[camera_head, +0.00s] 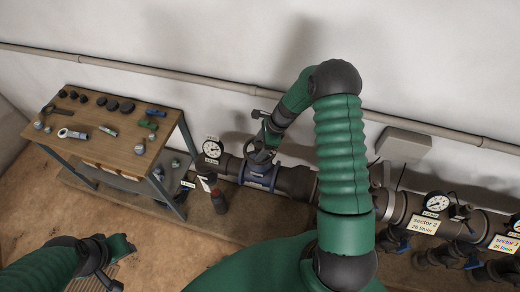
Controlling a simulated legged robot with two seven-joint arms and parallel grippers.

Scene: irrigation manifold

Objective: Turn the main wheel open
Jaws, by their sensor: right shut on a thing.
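The main wheel (259,156) is a dark handwheel above a blue valve body (258,176) on the thick dark pipe. My right arm arches over from the lower middle, and its gripper (263,144) is at the wheel, shut on it. The gripper hides part of the wheel, so its rim and spokes are hard to make out. My left gripper (124,268) is low at the left, well away from the wheel. Its fingers look apart with nothing between them.
A wooden workbench (140,115) with tools and fittings stands at the left. More gauges and sector labels (427,223) are at right. The floor in front is clear.

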